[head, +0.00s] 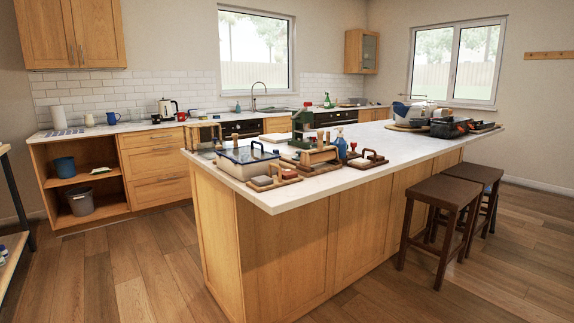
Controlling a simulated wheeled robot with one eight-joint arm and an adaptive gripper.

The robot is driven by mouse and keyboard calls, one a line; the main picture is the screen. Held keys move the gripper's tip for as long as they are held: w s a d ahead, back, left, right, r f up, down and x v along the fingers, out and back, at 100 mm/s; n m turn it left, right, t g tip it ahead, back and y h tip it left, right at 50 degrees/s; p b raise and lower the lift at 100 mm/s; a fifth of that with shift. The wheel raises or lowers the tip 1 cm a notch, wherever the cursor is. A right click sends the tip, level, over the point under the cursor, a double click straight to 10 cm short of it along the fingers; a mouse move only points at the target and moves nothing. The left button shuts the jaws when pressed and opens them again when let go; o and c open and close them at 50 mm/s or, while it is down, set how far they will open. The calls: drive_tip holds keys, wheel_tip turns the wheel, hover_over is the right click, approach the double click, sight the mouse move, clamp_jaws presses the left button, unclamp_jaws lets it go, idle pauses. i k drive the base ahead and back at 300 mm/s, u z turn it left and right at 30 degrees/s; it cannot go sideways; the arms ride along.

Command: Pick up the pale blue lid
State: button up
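A pale, blue-grey lid (246,154) with a dark blue rim lies on top of a shallow light-coloured box (238,170) at the near left end of the island counter. A dark arched handle (258,147) rises at the lid's far side; I cannot tell whether it belongs to the lid. The lid looks level and uncovered from above. My gripper is not in view.
The white island counter (385,150) holds wooden-handled tools (317,155), a blue spray bottle (340,143) and a small wooden block piece (273,179) close to the lid. Two dark stools (440,192) stand at its right side. The wooden floor (130,260) is clear to the left.

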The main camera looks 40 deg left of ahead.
sight(297, 157)
drive_tip(key=k, duration=0.7)
drive_tip(key=u, duration=1.65)
drive_tip(key=i, duration=1.5)
drive_tip(key=k, duration=0.35)
drive_tip(key=u, duration=0.05)
